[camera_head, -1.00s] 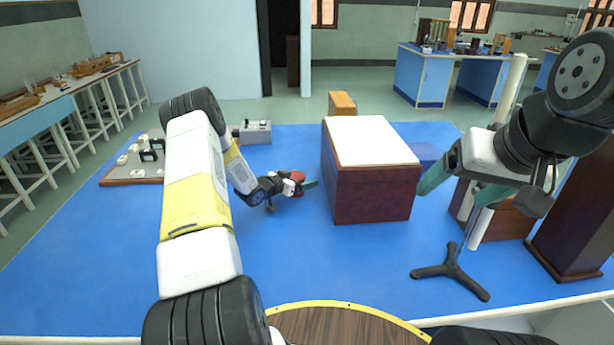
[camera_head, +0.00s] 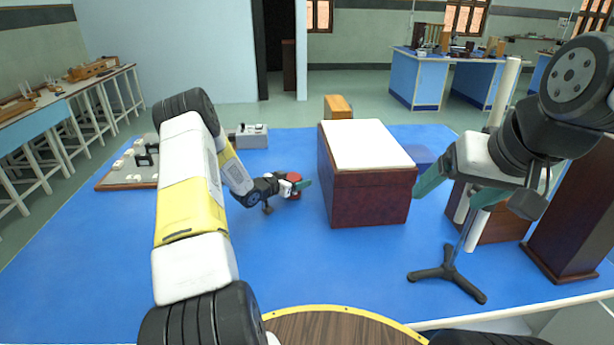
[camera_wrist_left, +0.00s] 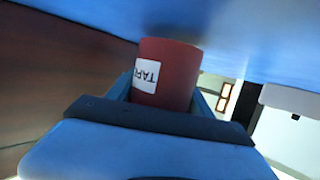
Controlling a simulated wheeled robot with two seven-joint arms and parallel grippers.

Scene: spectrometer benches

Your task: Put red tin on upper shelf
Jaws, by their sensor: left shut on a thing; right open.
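The red tin (camera_head: 294,177) is at my left gripper (camera_head: 298,186), left of the dark red box in the head view. In the left wrist view the red tin (camera_wrist_left: 170,75) sits between the fingers, with a white label reading "TAR" partly visible. My left gripper is shut on it. The tin is close to the blue tabletop; whether it touches it I cannot tell. My right gripper (camera_head: 450,192) is open and empty, right of the box, above the table. I cannot tell which surface is the upper shelf.
The dark red box (camera_head: 370,198) with a white top stands mid-table. A stand (camera_head: 449,276) with a tripod foot and dark wooden pieces (camera_head: 570,215) are at right. A grey instrument (camera_head: 252,136) and a board with parts (camera_head: 125,180) are at back left. The blue table (camera_head: 290,240) is clear in front.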

